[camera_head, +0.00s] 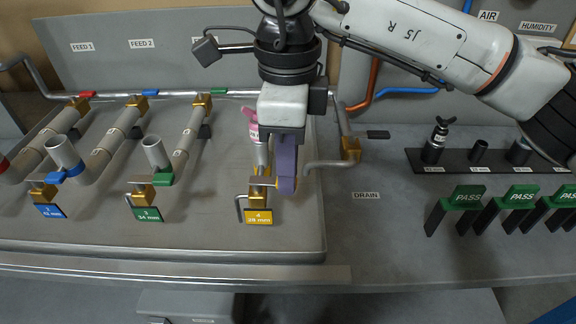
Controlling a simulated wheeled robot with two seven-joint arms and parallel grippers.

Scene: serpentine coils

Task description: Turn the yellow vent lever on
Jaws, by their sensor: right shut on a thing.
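The vent valve of line 4 (259,196) is a brass block with a small bent grey pipe, at the front of the panel. Its yellow tag (258,217) reads 38 mm. My right gripper (286,182) points down with its purple fingers right beside this valve, on its right. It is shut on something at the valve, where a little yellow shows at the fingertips. The yellow lever is mostly hidden by the fingers, so its angle cannot be told. My left gripper is not in view.
A blue vent lever (75,170) and a green vent lever (163,179) stand to the left. A bent grey drain pipe (335,163) is close on the right. Green PASS gauges (468,198) stand at far right. The counter around the DRAIN label (366,196) is clear.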

